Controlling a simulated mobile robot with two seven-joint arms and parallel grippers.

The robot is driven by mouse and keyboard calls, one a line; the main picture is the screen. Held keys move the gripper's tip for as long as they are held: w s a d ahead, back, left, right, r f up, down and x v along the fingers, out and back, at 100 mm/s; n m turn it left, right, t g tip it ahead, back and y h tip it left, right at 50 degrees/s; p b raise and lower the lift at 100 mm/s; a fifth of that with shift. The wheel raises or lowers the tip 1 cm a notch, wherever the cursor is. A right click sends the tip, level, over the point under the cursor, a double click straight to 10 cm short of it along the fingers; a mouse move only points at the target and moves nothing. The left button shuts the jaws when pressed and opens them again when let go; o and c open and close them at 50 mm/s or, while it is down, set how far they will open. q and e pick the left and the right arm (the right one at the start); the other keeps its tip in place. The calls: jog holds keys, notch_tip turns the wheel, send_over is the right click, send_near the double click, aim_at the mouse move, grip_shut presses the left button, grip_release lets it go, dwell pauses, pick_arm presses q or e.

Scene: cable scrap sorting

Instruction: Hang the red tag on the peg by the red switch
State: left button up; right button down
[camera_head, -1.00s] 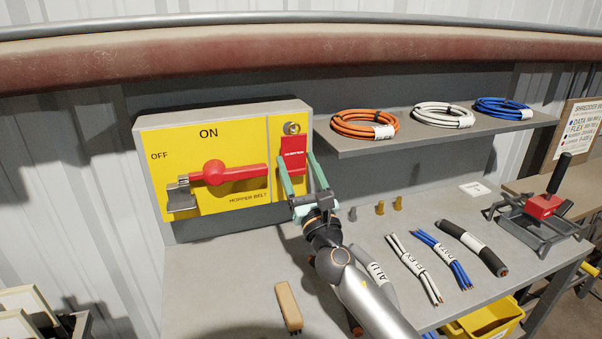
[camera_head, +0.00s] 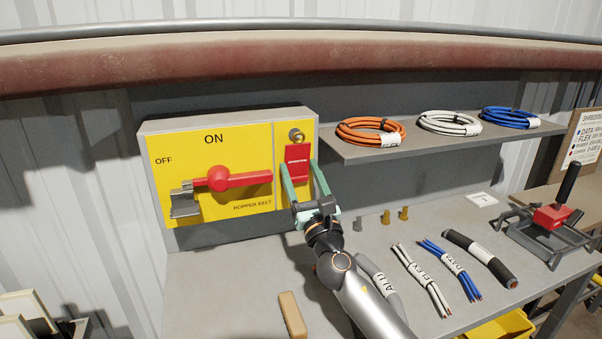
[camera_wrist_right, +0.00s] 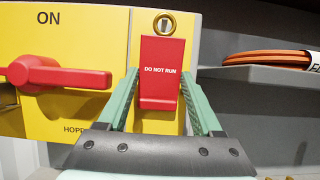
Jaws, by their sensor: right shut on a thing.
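The red tag (camera_head: 297,161), a flat plate with white lettering, is upright in front of the yellow switch panel. In the right wrist view the tag (camera_wrist_right: 162,72) reads "DO NOT RUN". My right gripper (camera_head: 302,170) is shut on it, one green finger at each side edge. The round brass-coloured peg (camera_head: 297,136) is directly above the tag's top edge; it also shows in the wrist view (camera_wrist_right: 165,24). I cannot tell whether tag and peg touch. The red switch (camera_head: 232,180) lies horizontal to the left of the tag. My left gripper is out of view.
A shelf (camera_head: 360,157) with orange, white and blue cable coils is right of the panel. Cable bundles, small pegs and a brown block (camera_head: 292,314) lie on the bench (camera_head: 240,275). A red-and-black tool (camera_head: 553,215) stands at the right.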

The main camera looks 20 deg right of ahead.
grip_release()
jog(key=shift+f, duration=0.1)
